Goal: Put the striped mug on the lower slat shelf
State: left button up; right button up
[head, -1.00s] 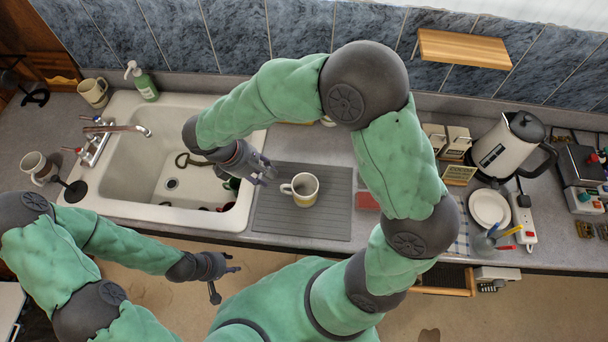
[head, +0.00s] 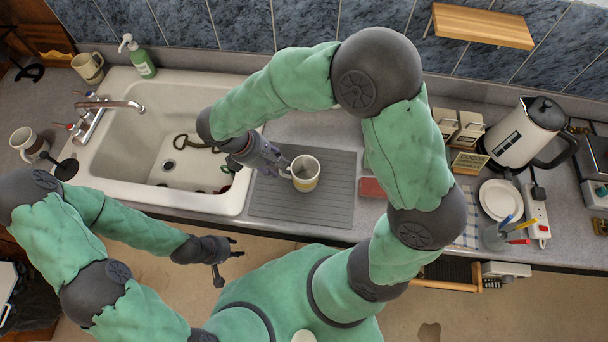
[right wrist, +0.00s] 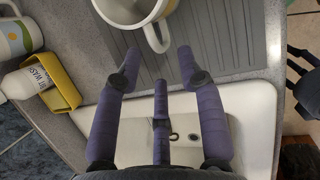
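A pale mug with a yellowish band near its base (head: 305,175) stands upright on the grey ribbed drainer mat (head: 328,208); its handle points left. Its rim and handle show at the top of the right wrist view (right wrist: 157,22). My right gripper (head: 284,168) is open, with its fingertips at the mug's handle. In the right wrist view, the handle lies between and just beyond the spread fingers (right wrist: 158,62). A wooden slat shelf (head: 482,25) is on the tiled wall at the upper right. My left gripper (head: 228,258) is open and empty in front of the counter.
The sink (head: 190,205) lies left of the mat. Other mugs stand at the back left (head: 88,67) and far left (head: 27,141). A soap bottle (head: 142,60) is behind the sink. A kettle (head: 520,133), a plate (head: 501,199) and a pen cup (head: 494,238) stand right.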

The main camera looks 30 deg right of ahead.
jog(key=b+x, duration=0.2)
jog(key=x, duration=0.1)
jog(key=shift+d+f, duration=0.2)
jog(key=shift+f, duration=0.15)
jog(key=shift+r, duration=0.1)
jog(key=shift+c, duration=0.6)
grip_shut()
pick_arm(q)
jog(key=x, duration=0.3)
jog(key=shift+w, duration=0.2)
jog(key=shift+r, duration=0.2)
pick_arm(e)
jog(key=shift+r, duration=0.2)
